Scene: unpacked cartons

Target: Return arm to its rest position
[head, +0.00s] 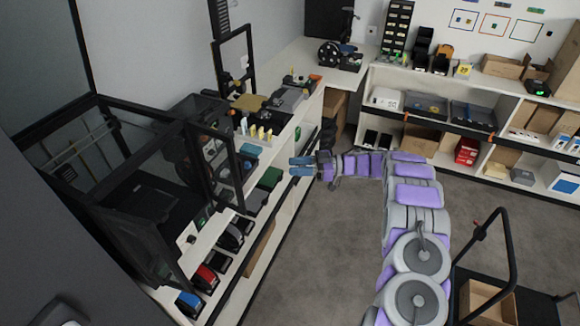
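My arm, in purple and grey segments, rises from the lower right of the head view and bends left. My gripper (302,166) is at its end, with two blue-grey fingers pointing left at the edge of the left shelf unit (283,181). The two fingers show apart, one above the other, with a gap between them. I see nothing held between them. Whether the fingers touch the shelf cannot be told.
A black-framed machine (140,190) stands at left by the shelf. Bins, including a red one (205,278), line the lower shelf. A back shelf (440,115) holds cartons and trays. A cart (490,290) with an open carton stands at lower right. Grey floor (320,250) is clear mid-room.

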